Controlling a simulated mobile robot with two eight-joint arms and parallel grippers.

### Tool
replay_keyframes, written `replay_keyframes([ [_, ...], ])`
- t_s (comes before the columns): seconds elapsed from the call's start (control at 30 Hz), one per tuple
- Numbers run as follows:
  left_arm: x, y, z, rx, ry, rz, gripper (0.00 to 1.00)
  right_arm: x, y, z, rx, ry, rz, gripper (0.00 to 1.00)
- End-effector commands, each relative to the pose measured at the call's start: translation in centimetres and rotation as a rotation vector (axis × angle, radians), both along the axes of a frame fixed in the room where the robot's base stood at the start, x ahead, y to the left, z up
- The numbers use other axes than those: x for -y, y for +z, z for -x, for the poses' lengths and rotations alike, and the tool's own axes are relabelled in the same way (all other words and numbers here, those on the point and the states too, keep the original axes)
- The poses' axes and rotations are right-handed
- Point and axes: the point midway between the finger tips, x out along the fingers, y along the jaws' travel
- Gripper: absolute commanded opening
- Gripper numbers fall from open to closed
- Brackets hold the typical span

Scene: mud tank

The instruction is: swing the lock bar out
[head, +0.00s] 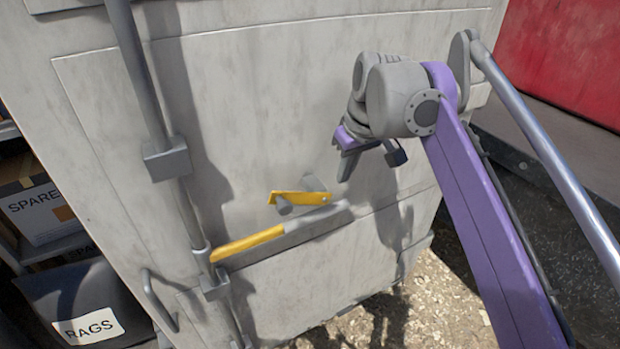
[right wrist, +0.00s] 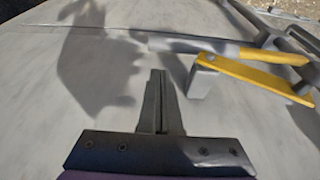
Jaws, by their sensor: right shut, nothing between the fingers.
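On the grey tank wall (head: 240,110) is a short yellow bar (head: 302,197) with grey pegs, one near its left end. Just below it, a long handle with a yellow sleeve (head: 248,243) and a grey end slants up to the right from a vertical grey rod (head: 155,110). I cannot tell for certain which part is the lock bar. My right gripper (head: 346,165) is shut and empty, above and right of the yellow bar and apart from it. In the right wrist view, its fingers (right wrist: 158,76) point left of the yellow bar (right wrist: 265,74) and its grey peg (right wrist: 205,80). My left gripper is not in view.
A spares box (head: 38,208) and a dark rags bin (head: 88,300) stand at the left. A small grab handle (head: 158,302) is low on the tank. Gravel ground (head: 440,285) shows at the lower right, and a red surface (head: 570,55) at the upper right.

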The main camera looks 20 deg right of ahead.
Motion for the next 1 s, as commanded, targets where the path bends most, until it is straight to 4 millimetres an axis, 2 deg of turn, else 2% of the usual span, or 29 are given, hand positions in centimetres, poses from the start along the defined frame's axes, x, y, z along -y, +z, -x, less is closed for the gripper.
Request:
replay_keyframes([
  [0.13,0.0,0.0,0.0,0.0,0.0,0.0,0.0,0.4,0.6,-0.2,-0.005,0.004,-0.002,0.0],
  [0.5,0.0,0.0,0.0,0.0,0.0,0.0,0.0,0.3,0.2,-0.4,-0.004,0.004,-0.002,0.0],
  [0.63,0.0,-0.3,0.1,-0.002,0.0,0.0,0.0,0.3,-1.3,-0.8,-0.004,0.004,-0.002,0.0],
  [1.0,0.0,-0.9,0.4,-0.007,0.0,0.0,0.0,0.1,-7.4,-2.7,-0.003,0.005,-0.001,0.0],
])
